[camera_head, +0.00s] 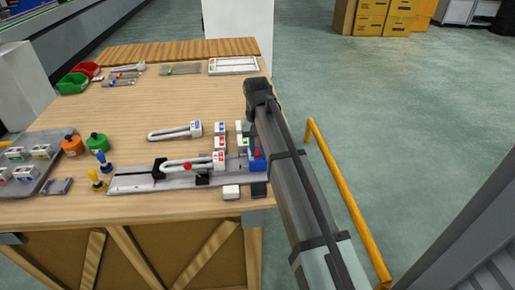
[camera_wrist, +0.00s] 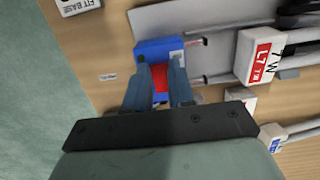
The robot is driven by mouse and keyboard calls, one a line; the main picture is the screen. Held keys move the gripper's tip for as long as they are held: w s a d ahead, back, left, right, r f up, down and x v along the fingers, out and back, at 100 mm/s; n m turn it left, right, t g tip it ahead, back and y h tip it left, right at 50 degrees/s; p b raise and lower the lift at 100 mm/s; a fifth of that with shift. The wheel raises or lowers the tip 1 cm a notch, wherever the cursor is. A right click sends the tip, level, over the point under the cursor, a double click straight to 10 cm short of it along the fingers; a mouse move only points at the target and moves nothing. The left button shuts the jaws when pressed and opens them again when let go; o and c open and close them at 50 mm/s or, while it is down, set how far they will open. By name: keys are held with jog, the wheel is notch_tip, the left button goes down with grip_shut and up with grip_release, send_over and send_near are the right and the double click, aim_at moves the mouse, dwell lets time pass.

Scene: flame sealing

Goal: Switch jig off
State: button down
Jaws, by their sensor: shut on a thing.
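The jig is a long grey metal plate (camera_head: 135,181) with black clamps, lying along the table's front edge. A blue switch box (camera_head: 259,165) with a red switch sits at its right end. The wrist view shows the blue box (camera_wrist: 157,47) and the red switch (camera_wrist: 161,80) close up. My gripper (camera_wrist: 160,66) has its two fingers on either side of the red switch, shut on it. Which way the switch is set cannot be told. A white-based lamp tube (camera_head: 200,163) lies in the jig; its LT 7W base (camera_wrist: 257,55) shows in the wrist view.
Another U-shaped lamp tube (camera_head: 172,133) and several small white bases (camera_head: 220,142) lie behind the jig. Orange (camera_head: 73,145) and green (camera_head: 97,141) bottles and a grey tray (camera_head: 45,148) stand left. A yellow rail (camera_head: 345,195) runs right of the table.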

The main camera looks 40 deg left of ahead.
aim_at(257, 152)
jog(key=c, duration=1)
grip_release()
jog(key=shift+o, duration=0.2)
notch_tip(257, 152, up, 7)
jog(key=shift+w+a+r, duration=0.2)
jog(key=shift+w+a, duration=0.1)
jog(key=shift+w, duration=0.05)
